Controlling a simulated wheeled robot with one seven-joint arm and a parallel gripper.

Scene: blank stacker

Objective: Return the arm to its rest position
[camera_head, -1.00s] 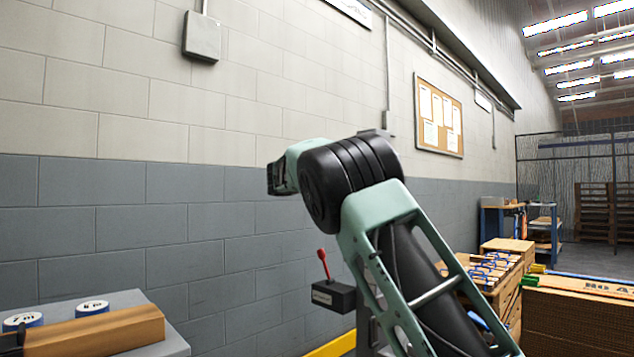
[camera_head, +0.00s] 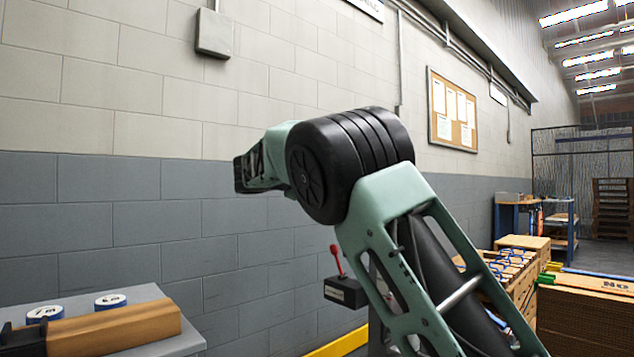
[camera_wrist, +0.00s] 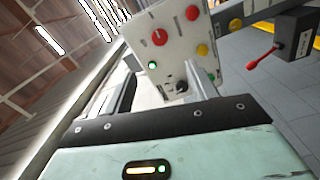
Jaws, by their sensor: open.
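My arm crosses the middle of the camera_head view, its pale green link (camera_head: 385,225) rising from the lower right to a black ribbed joint (camera_head: 350,160). Beyond the joint, a pale green part (camera_head: 262,165) points left and away, in front of the wall. I cannot make out the gripper's fingers there. In the wrist view my gripper (camera_wrist: 158,78) has its fingers apart, with nothing seen held between them. A white control panel (camera_wrist: 176,25) with red, yellow and green buttons shows behind the fingers.
A black box with a red lever (camera_head: 344,291) stands by the wall; it also shows in the wrist view (camera_wrist: 300,40). Crates and cardboard boxes (camera_head: 590,315) are lower right.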

